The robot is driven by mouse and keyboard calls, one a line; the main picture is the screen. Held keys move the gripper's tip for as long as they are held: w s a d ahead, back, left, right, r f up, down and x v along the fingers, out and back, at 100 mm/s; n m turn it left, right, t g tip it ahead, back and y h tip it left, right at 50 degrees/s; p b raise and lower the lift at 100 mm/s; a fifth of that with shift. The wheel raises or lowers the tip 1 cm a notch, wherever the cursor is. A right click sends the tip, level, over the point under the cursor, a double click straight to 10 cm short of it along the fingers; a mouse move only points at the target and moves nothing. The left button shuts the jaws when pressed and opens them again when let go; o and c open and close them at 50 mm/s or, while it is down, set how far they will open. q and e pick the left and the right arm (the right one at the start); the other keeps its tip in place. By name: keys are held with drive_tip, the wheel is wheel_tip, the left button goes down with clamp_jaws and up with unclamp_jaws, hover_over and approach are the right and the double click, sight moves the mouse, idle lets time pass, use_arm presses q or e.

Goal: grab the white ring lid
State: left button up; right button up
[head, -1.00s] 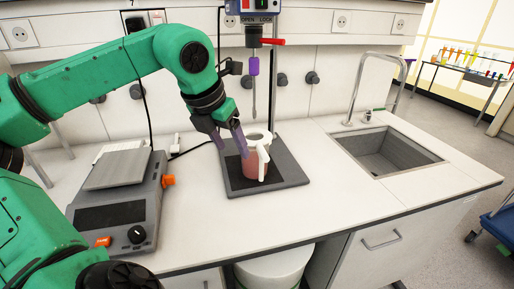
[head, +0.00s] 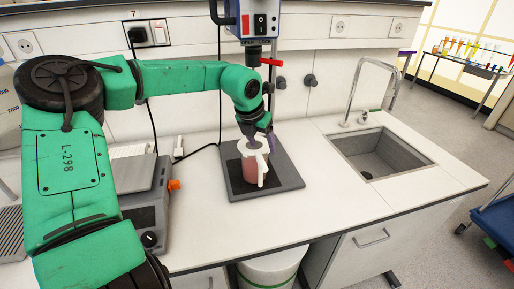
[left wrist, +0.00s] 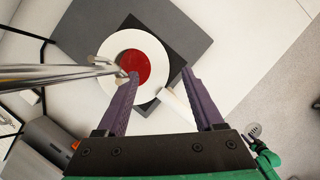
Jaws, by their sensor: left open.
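The white ring lid (head: 245,147) sits on top of a jug of red liquid (head: 249,172) with a white handle. In the left wrist view the ring lid (left wrist: 107,47) circles the red liquid (left wrist: 134,66), and a metal stirrer shaft crosses its left side. My left gripper (head: 259,143) is above the jug, at the lid's right side in the head view. In the left wrist view its purple fingers (left wrist: 160,73) are apart with nothing held; the left fingertip overlaps the ring's opening. Contact cannot be told. My right gripper is not in view.
The jug stands on the dark stirrer base plate (head: 286,180), under the stirrer head (head: 258,22). A hotplate device (head: 147,218) is at left, a sink (head: 378,153) at right. The counter front (head: 300,222) is clear.

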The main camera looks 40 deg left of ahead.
use_arm(q)
drive_tip(key=shift+x, duration=0.95)
drive_tip(key=shift+r, duration=0.1)
clamp_jaws()
